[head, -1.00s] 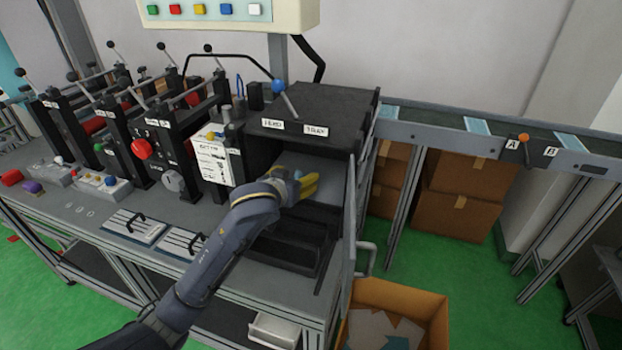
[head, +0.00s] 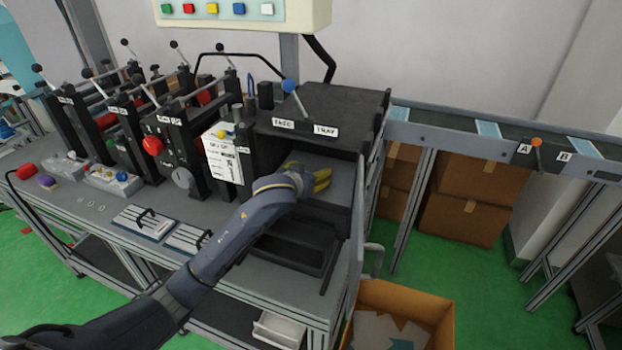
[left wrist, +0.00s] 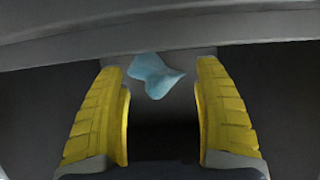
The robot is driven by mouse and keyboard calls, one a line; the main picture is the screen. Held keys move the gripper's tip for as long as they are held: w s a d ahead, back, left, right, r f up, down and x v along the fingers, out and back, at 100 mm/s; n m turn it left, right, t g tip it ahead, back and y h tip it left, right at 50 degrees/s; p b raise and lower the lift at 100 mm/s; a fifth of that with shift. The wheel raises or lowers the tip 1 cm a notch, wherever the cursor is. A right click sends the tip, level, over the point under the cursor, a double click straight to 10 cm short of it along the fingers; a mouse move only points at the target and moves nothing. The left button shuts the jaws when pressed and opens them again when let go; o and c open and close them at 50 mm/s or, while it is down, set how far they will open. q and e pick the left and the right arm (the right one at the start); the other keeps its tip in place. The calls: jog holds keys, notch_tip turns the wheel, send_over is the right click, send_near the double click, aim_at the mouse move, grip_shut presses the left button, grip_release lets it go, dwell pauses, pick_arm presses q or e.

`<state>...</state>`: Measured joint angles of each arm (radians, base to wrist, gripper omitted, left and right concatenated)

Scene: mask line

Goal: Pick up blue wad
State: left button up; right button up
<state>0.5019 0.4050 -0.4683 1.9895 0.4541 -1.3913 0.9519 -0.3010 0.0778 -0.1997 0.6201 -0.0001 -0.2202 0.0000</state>
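The blue wad (left wrist: 154,76) shows in the left wrist view as a crumpled light blue piece on a grey surface. It lies just beyond the fingertips, between their lines and left of centre. My left gripper (left wrist: 162,70) is open, with its two yellow fingers apart and nothing between them. In the head view my left gripper (head: 322,180) reaches into the open bay of the black machine marked FEED TRAY (head: 330,105). The wad cannot be made out in the head view. My right gripper is not in view.
The bay has a roof above and a side wall at right, close around the gripper. An open cardboard box (head: 435,312) with grey and blue scraps stands on the floor. A conveyor (head: 460,137) runs at right. Levers and rollers (head: 150,125) fill the bench's left.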

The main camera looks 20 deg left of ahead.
pick_arm(q)
jog(key=c, duration=0.8)
jog(key=shift+d+r, duration=0.1)
jog(key=shift+r, duration=0.05)
